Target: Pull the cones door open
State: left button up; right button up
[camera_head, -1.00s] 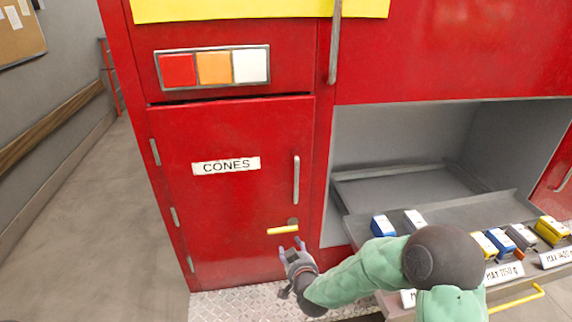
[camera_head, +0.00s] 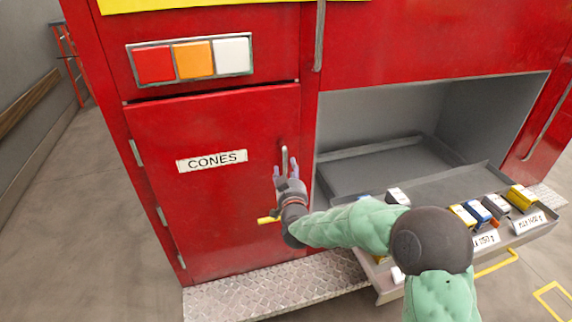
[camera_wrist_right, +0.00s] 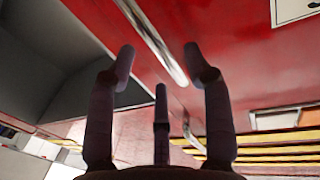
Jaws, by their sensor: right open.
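The red cones door (camera_head: 205,215) with its white CONES label (camera_head: 212,161) looks closed in the head view. Its upright metal handle (camera_head: 285,158) is near the door's right edge. My right gripper (camera_head: 279,173) is open, fingers pointing up, at the handle's lower part and partly hiding it. In the right wrist view, the handle (camera_wrist_right: 152,38) runs between the spread fingertips of my right gripper (camera_wrist_right: 160,68); I see no grip on it, and contact cannot be told. A yellow latch lever (camera_head: 268,220) sits below, partly hidden by my right wrist. My left gripper is not in view.
Red, orange and white panels (camera_head: 192,60) are above the door. To the right is an open grey compartment with a pulled-out tray (camera_head: 450,187) of small boxes. A metal step plate (camera_head: 260,290) lies below. Floor at the left is clear.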

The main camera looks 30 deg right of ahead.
aim_at(286, 163)
jog(key=shift+x, duration=2.1)
grip_shut()
